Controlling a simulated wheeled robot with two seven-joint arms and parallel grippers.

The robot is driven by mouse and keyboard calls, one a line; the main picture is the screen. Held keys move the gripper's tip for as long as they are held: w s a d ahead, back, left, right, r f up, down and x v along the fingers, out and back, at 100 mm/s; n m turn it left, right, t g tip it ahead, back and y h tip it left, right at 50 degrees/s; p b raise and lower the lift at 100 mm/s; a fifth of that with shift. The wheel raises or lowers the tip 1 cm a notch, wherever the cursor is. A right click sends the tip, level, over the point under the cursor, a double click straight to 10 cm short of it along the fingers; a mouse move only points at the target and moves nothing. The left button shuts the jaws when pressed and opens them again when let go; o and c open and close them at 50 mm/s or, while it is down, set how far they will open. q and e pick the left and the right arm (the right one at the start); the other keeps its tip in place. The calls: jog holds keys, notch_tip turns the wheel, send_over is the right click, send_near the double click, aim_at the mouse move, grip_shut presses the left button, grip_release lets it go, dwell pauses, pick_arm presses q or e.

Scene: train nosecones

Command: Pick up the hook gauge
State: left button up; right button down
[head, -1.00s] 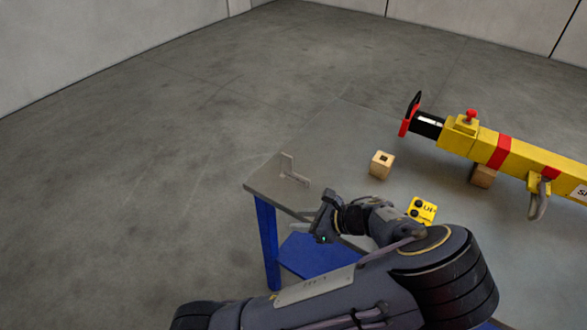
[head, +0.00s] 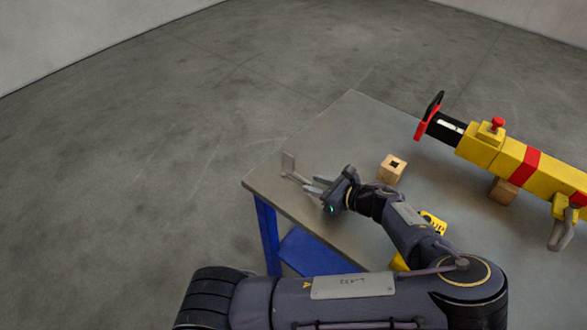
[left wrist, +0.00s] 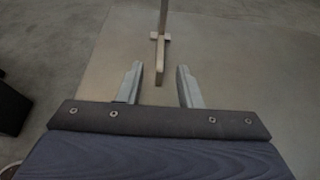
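The hook gauge (head: 288,165) is a small grey piece with an upright plate and a bar, on the table near its left corner in the head view. In the left wrist view the hook gauge (left wrist: 160,50) lies straight ahead, its bar reaching back to the gap between the fingertips. My left gripper (head: 309,184) is open, with its fingers pointing at the gauge. The left wrist view shows both fingers of the left gripper (left wrist: 158,70) apart, one on each side of the bar's near end, with no visible contact. My right gripper is not in view.
The grey table (head: 345,125) has blue legs and a blue lower shelf. A wooden block with a hole (head: 392,170) stands right of my gripper. A yellow coupler assembly (head: 520,160) lies at the right. A yellow object (head: 433,222) is partly hidden behind my left arm.

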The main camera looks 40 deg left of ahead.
aim_at(311, 183)
pick_arm(q)
jog(key=shift+x, duration=1.55)
grip_shut()
